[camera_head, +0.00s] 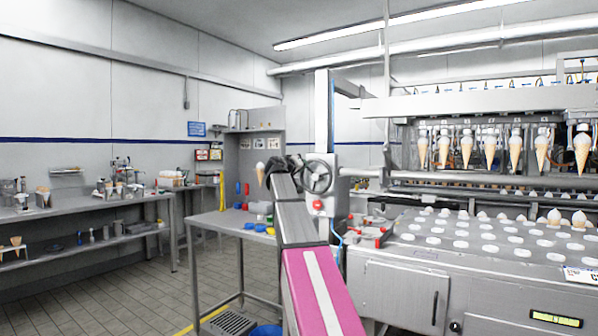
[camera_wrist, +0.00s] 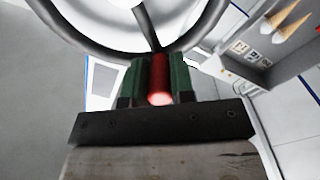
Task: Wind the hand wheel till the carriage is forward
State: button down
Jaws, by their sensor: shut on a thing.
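The hand wheel (camera_head: 317,176) is a dark spoked ring on a grey upright panel, left of the cone machine. Its rim also shows at the top of the wrist view (camera_wrist: 96,45). My gripper (camera_head: 283,164) is at the wheel's left side. In the wrist view my gripper (camera_wrist: 158,78) has its green pads shut on the wheel's red handle (camera_wrist: 159,68). The handle is hidden in the head view. The carriage appears to be the wide beam (camera_head: 480,104) with a row of grippers holding cones (camera_head: 466,150) above the perforated tray deck (camera_head: 470,240).
A red knob (camera_head: 318,205) sits just below the wheel. A steel table (camera_head: 215,222) with coloured small items stands left of my arm. A red-and-grey item (camera_head: 372,235) lies at the deck's left end. Open tiled floor (camera_head: 110,290) is at the left.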

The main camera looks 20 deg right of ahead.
aim_at(319, 163)
jog(key=m, duration=0.1)
jog(key=s+r+m, duration=0.1)
jog(key=d+m, duration=0.1)
jog(key=shift+s+d+r+m, duration=0.1)
jog(key=shift+s+r+m, duration=0.2)
jog(key=shift+m, duration=0.1)
jog(key=s+d+m, duration=0.1)
jog(key=m, duration=0.1)
jog(key=s+m, duration=0.1)
jog(key=m, duration=0.1)
jog(key=s+d+m, duration=0.1)
jog(key=m, duration=0.2)
jog(key=shift+s+d+r, duration=0.25)
jog(key=shift+d+r, duration=0.05)
jog(key=shift+s+d+f+m, duration=0.2)
jog(key=shift+s+d+m, duration=0.2)
jog(key=shift+m, duration=0.5)
jog(key=shift+s+d+f+m, duration=0.25)
jog(key=shift+s+m, duration=0.1)
jog(key=shift+m, duration=0.55)
jog(key=c, duration=1)
grip_release()
jog(key=shift+o, duration=0.2)
jog(key=v, duration=1)
jog(key=shift+s+a, duration=0.25)
jog(key=shift+a, duration=0.1)
